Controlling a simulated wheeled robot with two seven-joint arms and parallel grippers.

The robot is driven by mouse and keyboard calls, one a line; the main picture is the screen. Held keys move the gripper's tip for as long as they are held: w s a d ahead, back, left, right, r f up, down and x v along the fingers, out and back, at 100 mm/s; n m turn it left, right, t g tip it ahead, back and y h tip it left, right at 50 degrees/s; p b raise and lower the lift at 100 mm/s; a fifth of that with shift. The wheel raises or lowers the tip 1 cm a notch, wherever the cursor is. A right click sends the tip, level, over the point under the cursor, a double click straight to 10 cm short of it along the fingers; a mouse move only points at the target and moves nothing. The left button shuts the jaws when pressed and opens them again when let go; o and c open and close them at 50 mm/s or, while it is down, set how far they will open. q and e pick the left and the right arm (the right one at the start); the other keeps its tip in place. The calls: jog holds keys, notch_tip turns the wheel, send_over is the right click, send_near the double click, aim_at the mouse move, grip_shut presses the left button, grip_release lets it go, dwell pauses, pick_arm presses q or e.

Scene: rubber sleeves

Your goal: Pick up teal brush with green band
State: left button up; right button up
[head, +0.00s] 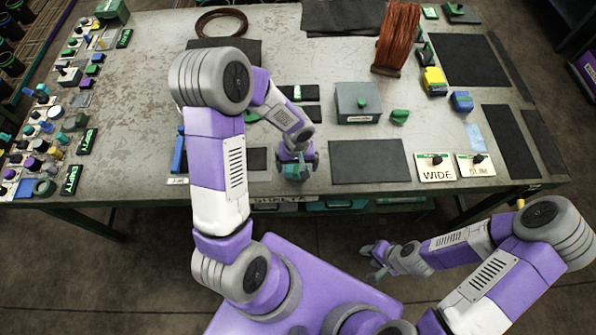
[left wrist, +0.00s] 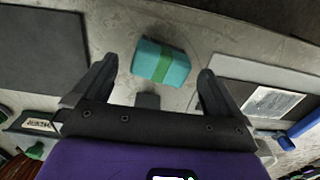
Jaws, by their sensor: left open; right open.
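A teal brush with a green band (left wrist: 160,63) lies on the table in the left wrist view, just ahead of and between my fingertips, with none of it gripped. In the head view, teal shows under my left gripper (head: 295,160), which hides most of the brush there. The left gripper is open, its two dark fingers spread on either side of the brush in the left wrist view. My right gripper (head: 376,262) is open and empty, off the table's front edge at the lower right.
A dark mat (head: 368,162) lies right of the left gripper, and a grey box with a green knob (head: 358,103) stands behind it. Signs marked WIDE (head: 436,172) and SLIM (head: 476,170) lie further right. A blue item (head: 178,150) lies left. Many small parts fill the left end.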

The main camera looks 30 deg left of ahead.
aim_at(297, 172)
pick_arm(q)
jog(key=f, duration=0.3)
jog(key=f+b, duration=0.1)
jog(key=f, duration=0.2)
jog(key=shift+s+d, duration=0.1)
jog(key=shift+s, duration=0.1)
jog(key=c, duration=1)
notch_tip(297, 172, up, 10)
jog(key=shift+r+p, duration=0.1)
jog(key=shift+p, duration=1)
jog(key=o, duration=0.5)
jog(key=shift+c, duration=1.2)
